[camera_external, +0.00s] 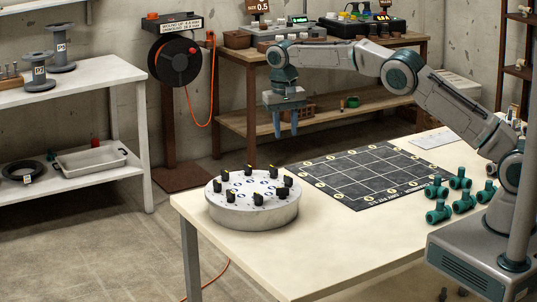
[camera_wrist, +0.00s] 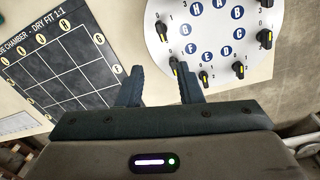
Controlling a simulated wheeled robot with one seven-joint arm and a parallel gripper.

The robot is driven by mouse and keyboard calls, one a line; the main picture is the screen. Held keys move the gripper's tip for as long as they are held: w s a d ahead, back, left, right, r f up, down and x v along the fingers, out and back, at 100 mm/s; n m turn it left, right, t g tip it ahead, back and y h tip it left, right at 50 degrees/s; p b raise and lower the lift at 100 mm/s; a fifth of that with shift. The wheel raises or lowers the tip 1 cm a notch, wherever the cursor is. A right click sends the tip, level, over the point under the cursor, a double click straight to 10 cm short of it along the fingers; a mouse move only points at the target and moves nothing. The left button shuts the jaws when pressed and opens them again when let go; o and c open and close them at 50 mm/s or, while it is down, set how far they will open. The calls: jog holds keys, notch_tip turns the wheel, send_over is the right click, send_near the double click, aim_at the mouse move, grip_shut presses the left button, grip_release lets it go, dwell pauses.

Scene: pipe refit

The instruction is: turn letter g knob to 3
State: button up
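A round pale drum (camera_external: 252,212) on the table carries a ring of black knobs with yellow pointers. In the wrist view its top (camera_wrist: 214,72) shows blue letter discs, with the letter G disc (camera_wrist: 185,29) at the left. The black knob beside it, the letter G knob (camera_wrist: 161,31), sits near the drum's left rim; small digits surround it, but its exact setting is hard to read. My gripper (camera_external: 285,134) hangs above and behind the drum, pointing down. It is open and empty, its fingers (camera_wrist: 157,70) apart and clear of the knobs in height.
A black gridded mat (camera_external: 370,175) lies right of the drum. Several green pipe fittings (camera_external: 438,212) stand at the table's right, near my base. A white shelf (camera_external: 70,85) and an orange-cabled reel (camera_external: 175,60) are behind left. The front of the table is clear.

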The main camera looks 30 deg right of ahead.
aim_at(288, 176)
jog(key=f+n, duration=0.1)
jog(key=f, duration=0.3)
jog(key=f+n+p, duration=0.1)
jog(key=f, duration=0.4)
jog(key=f+n, duration=0.1)
jog(key=f, duration=0.3)
jog(key=shift+s+d+f+y+p, duration=0.2)
jog(key=shift+s+f+y+p, duration=0.1)
jog(key=shift+s+f+p, duration=0.1)
grip_shut()
